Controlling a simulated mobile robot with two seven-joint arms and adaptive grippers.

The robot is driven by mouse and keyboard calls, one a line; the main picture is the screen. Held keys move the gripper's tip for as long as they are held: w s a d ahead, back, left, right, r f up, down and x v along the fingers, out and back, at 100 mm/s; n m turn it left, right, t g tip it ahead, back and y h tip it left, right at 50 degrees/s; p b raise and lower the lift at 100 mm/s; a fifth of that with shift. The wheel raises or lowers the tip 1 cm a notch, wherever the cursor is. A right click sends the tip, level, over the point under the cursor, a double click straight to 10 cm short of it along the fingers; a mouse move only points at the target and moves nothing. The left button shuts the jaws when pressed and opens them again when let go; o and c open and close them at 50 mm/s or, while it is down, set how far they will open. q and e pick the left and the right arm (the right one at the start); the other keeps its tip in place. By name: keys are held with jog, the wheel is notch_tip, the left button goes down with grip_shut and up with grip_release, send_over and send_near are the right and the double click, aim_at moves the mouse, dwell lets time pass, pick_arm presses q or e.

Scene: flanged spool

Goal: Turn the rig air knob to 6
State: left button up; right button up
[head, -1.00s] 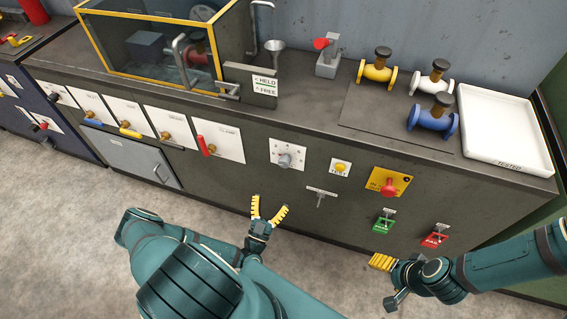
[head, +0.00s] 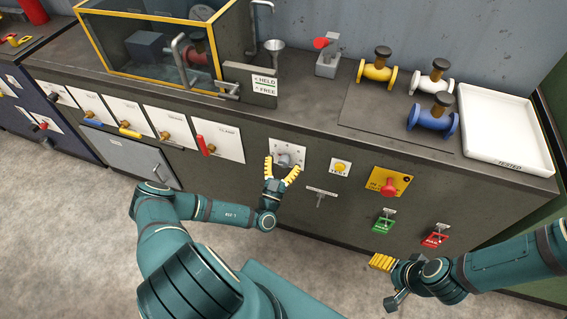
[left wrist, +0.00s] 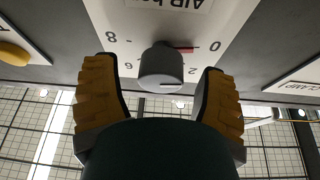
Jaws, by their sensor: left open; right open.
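The air knob (head: 284,158) is a grey round knob on a white plate on the front panel. In the left wrist view the knob (left wrist: 161,67) shows closer, with "AIR bar" and scale numbers on its plate (left wrist: 140,22), seen upside down. A red mark beside the knob lies towards the 0. My left gripper (head: 281,169) is open, with its yellow fingers on either side of the knob; gaps show between the knob and both fingers in the left wrist view (left wrist: 158,70). My right gripper (head: 383,262) is open and empty, low at the right, away from the knob.
A yellow TEST button (head: 340,167), a T-handle (head: 320,196) and a red knob on a yellow plate (head: 389,186) lie to the right. A red-handled CLAMP lever (head: 204,146) is to the left. Several coloured spools and a white tray (head: 506,140) stand on top.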

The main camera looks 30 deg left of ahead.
pick_arm(q)
jog(key=shift+w, duration=0.1)
jog(key=c, duration=1.2)
jog(key=shift+m, duration=0.4)
